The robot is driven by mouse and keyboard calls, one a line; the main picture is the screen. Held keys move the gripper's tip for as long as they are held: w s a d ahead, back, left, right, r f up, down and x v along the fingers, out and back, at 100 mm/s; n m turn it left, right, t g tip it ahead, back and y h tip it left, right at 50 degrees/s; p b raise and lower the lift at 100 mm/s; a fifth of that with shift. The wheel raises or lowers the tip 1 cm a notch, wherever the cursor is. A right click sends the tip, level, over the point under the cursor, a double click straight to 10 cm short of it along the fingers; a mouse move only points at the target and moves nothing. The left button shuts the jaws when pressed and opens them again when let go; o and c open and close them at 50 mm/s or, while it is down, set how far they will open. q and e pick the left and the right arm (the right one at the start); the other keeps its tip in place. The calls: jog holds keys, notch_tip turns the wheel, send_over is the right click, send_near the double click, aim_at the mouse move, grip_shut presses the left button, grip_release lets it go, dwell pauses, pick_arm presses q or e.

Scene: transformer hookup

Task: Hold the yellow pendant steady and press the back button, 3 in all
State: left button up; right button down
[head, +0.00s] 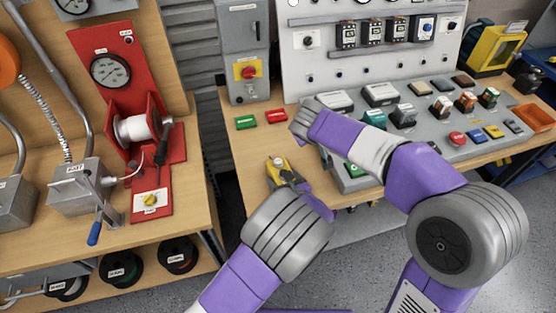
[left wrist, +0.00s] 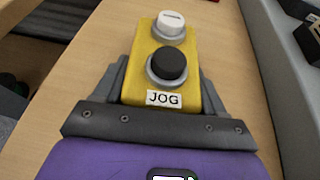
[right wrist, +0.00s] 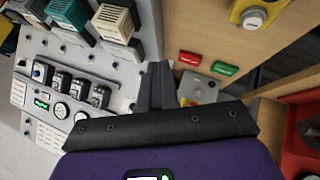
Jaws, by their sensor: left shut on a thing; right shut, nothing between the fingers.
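The yellow pendant (head: 279,167) is just above the wooden bench top, left of the right forearm. My left gripper (head: 287,182) is shut on it. In the left wrist view the pendant (left wrist: 133,72) sits between the fingers, with a black button (left wrist: 167,65) nearer, a white button (left wrist: 171,24) farther and a JOG label. My right gripper (head: 298,128) is shut and empty, beyond the pendant and apart from it; its fingers (right wrist: 156,88) show in the right wrist view. That view also shows the pendant's white-button end (right wrist: 252,18) at the top edge.
A green plate (head: 245,122) and a red plate (head: 276,116) lie on the bench behind the pendant. A grey switch box (head: 242,45) stands at the back. A console with several buttons and switches (head: 440,115) fills the right. A red gauge stand (head: 115,70) is at left.

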aim_at(277, 163)
jog(key=s+a+n+t+y, duration=0.1)
jog(key=a+n, duration=0.1)
jog(key=a, duration=0.7)
jog(key=shift+s+a+r+n, duration=0.15)
jog(key=shift+n, duration=0.15)
jog(key=shift+f, duration=4.45)
jog(key=shift+f, duration=0.45)
